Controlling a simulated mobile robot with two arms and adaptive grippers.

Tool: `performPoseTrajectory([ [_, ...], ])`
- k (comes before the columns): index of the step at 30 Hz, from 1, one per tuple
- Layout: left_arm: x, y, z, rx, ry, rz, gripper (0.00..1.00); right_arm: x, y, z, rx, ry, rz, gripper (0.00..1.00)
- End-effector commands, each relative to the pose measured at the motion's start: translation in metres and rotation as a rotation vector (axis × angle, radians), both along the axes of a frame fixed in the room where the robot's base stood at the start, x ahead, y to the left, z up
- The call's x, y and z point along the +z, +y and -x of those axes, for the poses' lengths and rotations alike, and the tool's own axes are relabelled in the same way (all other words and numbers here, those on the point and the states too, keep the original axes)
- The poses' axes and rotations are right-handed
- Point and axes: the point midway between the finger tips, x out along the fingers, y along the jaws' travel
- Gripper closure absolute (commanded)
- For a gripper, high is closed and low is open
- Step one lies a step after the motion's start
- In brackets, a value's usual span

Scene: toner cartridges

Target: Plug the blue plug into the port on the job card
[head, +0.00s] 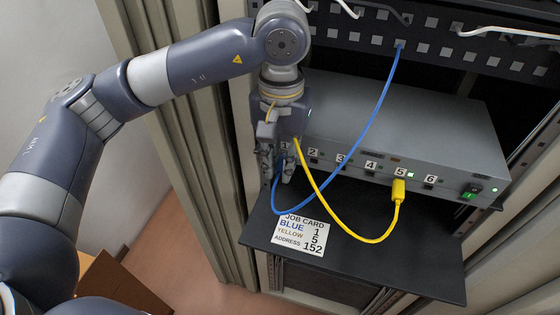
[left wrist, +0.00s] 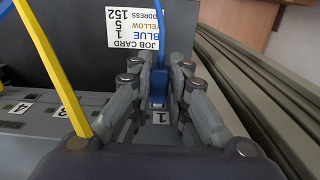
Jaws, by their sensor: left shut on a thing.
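My left gripper (head: 277,172) is at the left end of the grey device (head: 400,115), in front of port 1. It is shut on the blue plug (left wrist: 158,88), which sits between the fingers beside the label 1 (left wrist: 160,117). The gripper mostly hides the plug and port 1 in the head view, and I cannot tell whether the plug is seated. Its blue cable (head: 363,115) runs up to the rack panel. The job card (head: 304,234) reads blue 1, yellow 5, address 152. My right gripper is not in view.
A yellow plug (head: 398,190) is in port 5, with a green light above it. Its yellow cable (head: 322,197) loops back past my left gripper. The black shelf (head: 425,268) below is mostly clear. A rack post (head: 222,150) stands close on the left.

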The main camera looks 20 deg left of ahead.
Motion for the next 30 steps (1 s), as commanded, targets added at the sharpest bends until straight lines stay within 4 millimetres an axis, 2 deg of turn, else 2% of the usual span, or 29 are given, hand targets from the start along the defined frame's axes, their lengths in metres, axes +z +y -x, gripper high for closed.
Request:
performPoseTrajectory([
  [11, 0.0, 0.0, -0.006, 0.0, -0.001, 0.0, 0.96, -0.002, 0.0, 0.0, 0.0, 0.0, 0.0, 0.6],
  [12, 0.0, 0.0, -0.006, 0.0, -0.001, 0.0, 0.75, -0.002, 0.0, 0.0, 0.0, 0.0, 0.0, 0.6],
  [14, 0.0, 0.0, -0.006, 0.0, -0.001, 0.0, 0.61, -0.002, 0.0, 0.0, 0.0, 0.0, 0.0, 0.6],
  [25, 0.002, 0.0, -0.005, 0.0, -0.001, 0.0, 0.6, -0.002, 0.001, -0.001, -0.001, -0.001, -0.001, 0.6],
  [30, 0.022, -0.001, -0.006, 0.0, -0.004, 0.001, 0.6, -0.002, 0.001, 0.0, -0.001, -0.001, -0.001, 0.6],
])
